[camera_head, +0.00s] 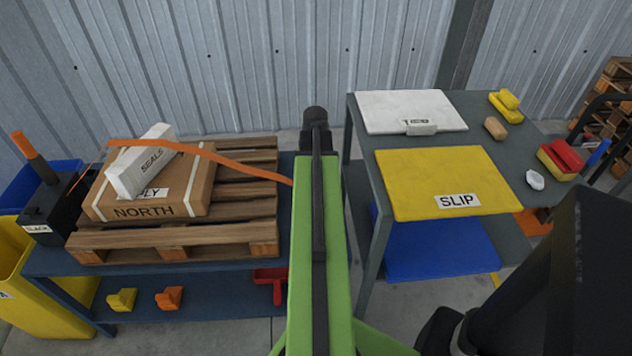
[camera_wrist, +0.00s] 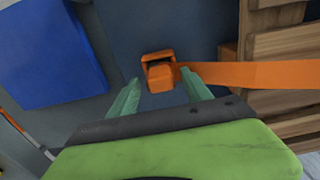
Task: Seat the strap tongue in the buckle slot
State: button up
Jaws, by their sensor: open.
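The orange strap (camera_head: 220,158) runs from the left over the carton and the pallet, and passes out of sight behind my green arm. In the wrist view the strap (camera_wrist: 255,74) comes in from the right and meets a small orange block with a dark opening, seemingly the buckle (camera_wrist: 158,75). The strap's end touches or overlaps the buckle's right side; I cannot tell whether its tongue is in the slot. My gripper (camera_wrist: 161,80) is open, its teal fingers on either side of the buckle's near part, with no clear contact. The head view hides the gripper and buckle behind my arm.
A black SLACK unit (camera_head: 50,215) stands at left. A second table (camera_head: 480,225) at right holds a yellow SLIP sheet (camera_head: 435,175) and small items.

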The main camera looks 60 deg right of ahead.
notch_tip(320, 180, up, 12)
jog(key=p, duration=1.1)
jog(key=w+a+n, duration=0.3)
jog(key=w+a, duration=0.6)
jog(key=a, duration=0.3)
jog(key=w+a+n, duration=0.3)
jog(key=w+a, duration=0.6)
jog(key=a, duration=0.3)
jog(key=w+a+r+n+p, duration=0.1)
jog(key=a+n, duration=0.1)
jog(key=a, duration=1.1)
jog(key=w+a+r+n+p, duration=0.1)
jog(key=w+a+n+p, duration=0.1)
jog(key=a, duration=1.1)
jog(key=shift+w+r+n, duration=0.25)
jog(key=shift+r+n, duration=0.05)
jog(key=shift+n, duration=0.1)
